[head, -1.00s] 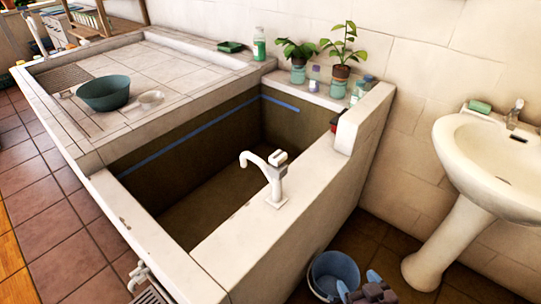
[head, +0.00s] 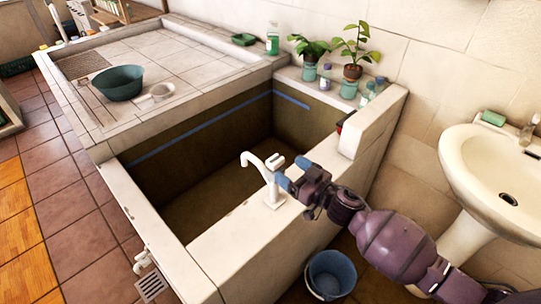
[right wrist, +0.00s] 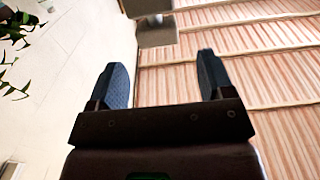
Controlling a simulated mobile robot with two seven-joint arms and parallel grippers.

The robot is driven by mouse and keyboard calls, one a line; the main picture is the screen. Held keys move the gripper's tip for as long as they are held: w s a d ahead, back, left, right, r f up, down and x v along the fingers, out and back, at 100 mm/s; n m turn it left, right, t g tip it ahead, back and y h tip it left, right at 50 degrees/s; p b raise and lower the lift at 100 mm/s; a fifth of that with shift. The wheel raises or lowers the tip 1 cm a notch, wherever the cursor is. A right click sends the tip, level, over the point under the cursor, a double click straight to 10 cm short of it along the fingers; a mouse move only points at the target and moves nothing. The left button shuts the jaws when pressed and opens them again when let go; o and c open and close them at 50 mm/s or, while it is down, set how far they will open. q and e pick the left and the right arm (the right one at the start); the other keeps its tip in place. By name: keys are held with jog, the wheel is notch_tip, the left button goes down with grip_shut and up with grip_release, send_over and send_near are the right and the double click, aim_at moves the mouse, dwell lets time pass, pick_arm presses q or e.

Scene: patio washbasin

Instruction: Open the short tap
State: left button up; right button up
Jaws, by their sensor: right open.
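A white tap (head: 268,178) with a hooked spout stands upright on the basin's near ledge, with a short flat handle on top. My right gripper (head: 293,173) comes in from the right, just beside the tap's handle. The picture does not clearly show whether they touch. In the right wrist view its two dark blue fingers (right wrist: 162,75) are apart with nothing between them. A second, small white tap (head: 143,262) sits low on the basin's outer wall. My left gripper is out of view.
The deep basin (head: 130,205) lies beyond the tap. A blue bucket (head: 331,273) stands on the floor under my right arm. A white washbasin (head: 485,160) is at the right. Potted plants (head: 352,72) and bottles line the back ledge.

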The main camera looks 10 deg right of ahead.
jog(key=x, duration=0.8)
jog(key=shift+b, duration=0.35)
jog(key=c, duration=0.9)
